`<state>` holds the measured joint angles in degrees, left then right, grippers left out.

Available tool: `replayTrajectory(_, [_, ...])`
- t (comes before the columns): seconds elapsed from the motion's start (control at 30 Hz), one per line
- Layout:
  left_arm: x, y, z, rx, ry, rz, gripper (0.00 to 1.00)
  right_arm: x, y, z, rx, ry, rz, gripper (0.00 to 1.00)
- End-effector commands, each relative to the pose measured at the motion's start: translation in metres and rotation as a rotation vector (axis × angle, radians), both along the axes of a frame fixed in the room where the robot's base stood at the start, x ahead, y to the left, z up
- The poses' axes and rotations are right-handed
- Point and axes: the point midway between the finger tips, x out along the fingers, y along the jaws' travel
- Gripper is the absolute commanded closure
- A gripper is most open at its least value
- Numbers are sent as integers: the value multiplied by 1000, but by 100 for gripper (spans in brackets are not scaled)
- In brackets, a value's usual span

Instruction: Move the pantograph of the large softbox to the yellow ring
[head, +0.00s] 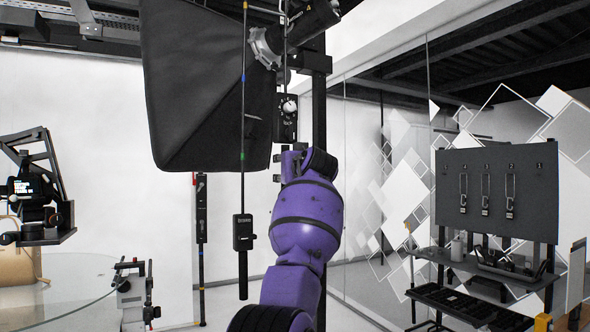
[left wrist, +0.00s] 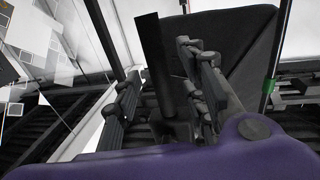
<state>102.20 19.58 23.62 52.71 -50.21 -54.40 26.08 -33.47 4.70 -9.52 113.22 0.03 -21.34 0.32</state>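The large softbox (head: 205,90) is a big black box hanging at the upper middle of the head view; its dark side (left wrist: 235,35) also fills the upper right of the left wrist view. A thin rod (head: 243,190) hangs in front of it, with a blue ring (head: 243,77) and a lower green ring (head: 242,155). A small yellowish mark shows near its top, too small to be sure of. My purple left arm (head: 305,220) reaches up beside the softbox. In the left wrist view my left gripper (left wrist: 165,95) has its fingers apart, with a dark flat bar (left wrist: 154,55) between them. Contact is unclear. My right gripper is out of view.
A second dark pole (head: 202,250) hangs behind the rod. A grey tool board (head: 490,190) with a shelf stands at the right, before a glass wall. Camera equipment (head: 38,200) and a round glass-like surface (head: 70,285) are at the left.

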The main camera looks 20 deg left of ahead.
Motion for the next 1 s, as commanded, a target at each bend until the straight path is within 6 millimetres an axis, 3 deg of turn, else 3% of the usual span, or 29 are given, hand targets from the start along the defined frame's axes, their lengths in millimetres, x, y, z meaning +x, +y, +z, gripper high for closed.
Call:
replayTrajectory(0.3, [-44, -35, 0, -1, -3, -2, 61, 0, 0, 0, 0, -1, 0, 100])
replayTrajectory(0.5, [-62, -49, 0, -1, -2, 0, 61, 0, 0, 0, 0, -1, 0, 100])
replayTrajectory(1.0, [-67, -53, 1, -1, -1, 0, 61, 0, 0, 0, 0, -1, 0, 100])
